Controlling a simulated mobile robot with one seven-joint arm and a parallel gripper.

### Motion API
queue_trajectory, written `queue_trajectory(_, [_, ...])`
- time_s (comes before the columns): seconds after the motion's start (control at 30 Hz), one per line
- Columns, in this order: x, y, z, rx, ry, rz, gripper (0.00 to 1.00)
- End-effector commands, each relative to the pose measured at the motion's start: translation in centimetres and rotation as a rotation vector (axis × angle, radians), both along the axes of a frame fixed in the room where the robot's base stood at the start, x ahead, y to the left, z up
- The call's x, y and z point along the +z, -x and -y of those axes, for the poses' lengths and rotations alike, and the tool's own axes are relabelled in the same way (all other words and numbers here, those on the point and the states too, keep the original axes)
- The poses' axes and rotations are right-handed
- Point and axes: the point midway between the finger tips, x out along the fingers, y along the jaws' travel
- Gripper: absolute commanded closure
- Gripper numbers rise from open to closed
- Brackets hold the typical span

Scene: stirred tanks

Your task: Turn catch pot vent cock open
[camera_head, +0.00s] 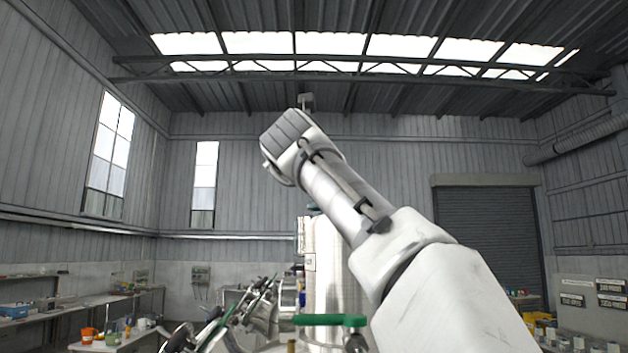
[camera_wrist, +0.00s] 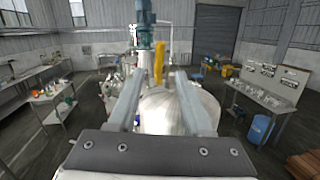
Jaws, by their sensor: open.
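I cannot pick out the catch pot vent cock with certainty in either view. In the wrist view my gripper (camera_wrist: 156,82) is open, with its two grey fingers well apart and nothing held between them. A rounded steel vessel (camera_wrist: 164,112) shows between and beyond the fingers. A yellow upright part (camera_wrist: 158,62) and a teal motor (camera_wrist: 145,18) rise behind it. In the head view my arm reaches up and left, and its fingers are not clear. A tall steel vessel (camera_head: 326,268) stands behind the arm. A green bar-shaped handle (camera_head: 330,320) is low in front of it.
A cluster of tilted pipes and fittings (camera_head: 255,308) lies left of the vessel. Benches with bottles stand at the left (camera_wrist: 55,100). At the right are a bench with labelled panels (camera_wrist: 275,82) and a blue container (camera_wrist: 259,129). Floor shows between them and the vessel.

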Motion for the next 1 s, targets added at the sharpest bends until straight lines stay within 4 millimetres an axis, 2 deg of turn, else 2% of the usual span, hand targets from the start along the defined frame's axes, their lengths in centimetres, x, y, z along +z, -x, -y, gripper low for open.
queue_trajectory(0.03, [-0.6,1.4,-0.3,0.002,0.001,0.002,0.5])
queue_trajectory(0.1, [-0.7,2.8,-0.5,0.002,0.002,0.003,0.5])
queue_trajectory(0.3, [-0.9,6.1,-1.1,0.0,0.0,0.002,0.5])
queue_trajectory(0.5, [-1.0,7.3,-1.4,0.0,0.0,0.001,0.5])
queue_trajectory(0.77, [-1.0,7.4,-1.4,0.0,0.0,0.0,0.5])
queue_trajectory(0.87, [-1.0,7.3,-1.3,-0.002,0.01,0.004,0.68])
queue_trajectory(1.0, [-0.6,6.9,-0.6,-0.01,0.106,0.047,0.94])
